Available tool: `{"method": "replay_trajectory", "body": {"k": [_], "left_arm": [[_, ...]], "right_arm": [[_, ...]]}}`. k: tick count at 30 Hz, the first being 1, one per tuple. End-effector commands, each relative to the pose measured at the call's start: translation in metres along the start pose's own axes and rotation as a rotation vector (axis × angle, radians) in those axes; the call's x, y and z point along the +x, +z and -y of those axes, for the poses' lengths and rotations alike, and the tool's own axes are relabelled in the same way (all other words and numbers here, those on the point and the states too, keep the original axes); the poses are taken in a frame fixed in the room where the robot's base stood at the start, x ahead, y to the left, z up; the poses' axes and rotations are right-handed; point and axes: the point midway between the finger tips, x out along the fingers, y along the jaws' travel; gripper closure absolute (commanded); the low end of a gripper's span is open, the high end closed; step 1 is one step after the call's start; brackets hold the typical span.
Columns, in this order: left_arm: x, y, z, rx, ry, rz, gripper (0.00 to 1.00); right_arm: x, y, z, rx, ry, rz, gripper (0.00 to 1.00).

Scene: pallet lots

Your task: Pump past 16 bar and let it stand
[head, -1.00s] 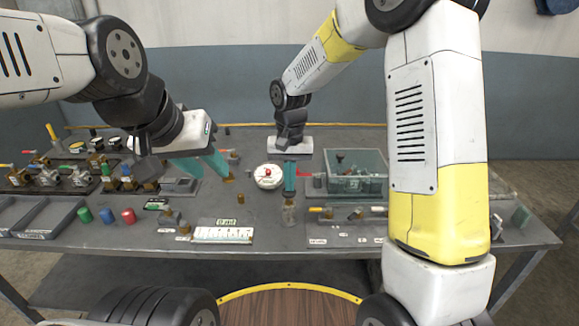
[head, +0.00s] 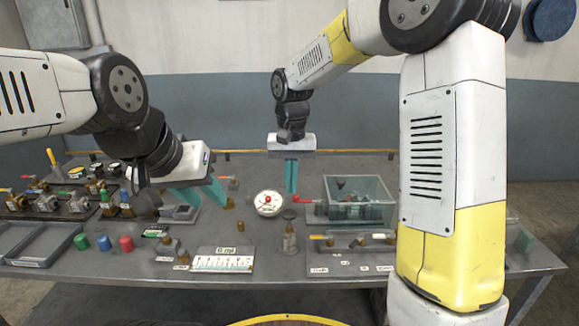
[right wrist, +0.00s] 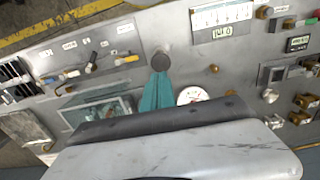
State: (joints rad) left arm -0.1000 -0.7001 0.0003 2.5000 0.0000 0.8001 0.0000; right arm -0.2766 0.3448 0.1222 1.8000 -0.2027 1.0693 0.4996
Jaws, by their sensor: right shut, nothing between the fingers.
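A round white gauge (head: 268,203) with a red centre stands mid-table; its needle is too small to read. It also shows in the right wrist view (right wrist: 192,95). A red lever (head: 306,204) lies just right of it. A clear cylinder (head: 289,240) with a dark round cap stands in front of the gauge; the cap (right wrist: 161,61) shows at the fingertips in the right wrist view. My right gripper (head: 291,190) is shut and empty, pointing down above the table behind the cap. My left gripper (head: 206,204) has its fingers apart, low over the table left of the gauge.
A clear bin (head: 357,211) of small parts stands right of the lever. A ruled card (head: 222,264) with a small display lies in front. Green, blue and red caps (head: 103,243), grey trays (head: 45,243) and several valves (head: 83,203) fill the left side.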

Motion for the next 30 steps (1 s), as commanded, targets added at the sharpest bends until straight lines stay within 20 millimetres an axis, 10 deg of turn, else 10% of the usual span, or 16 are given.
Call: {"method": "replay_trajectory", "body": {"k": [9, 30], "left_arm": [[0.000, 0.000, 0.000, 0.000, 0.000, 0.000, 0.66], [0.000, 0.000, 0.000, 0.000, 0.000, 0.000, 0.66]], "right_arm": [[-0.042, -0.001, 0.001, -0.002, 0.000, -0.002, 1.00], [-0.045, -0.001, 0.001, -0.002, 0.000, -0.002, 1.00]]}}
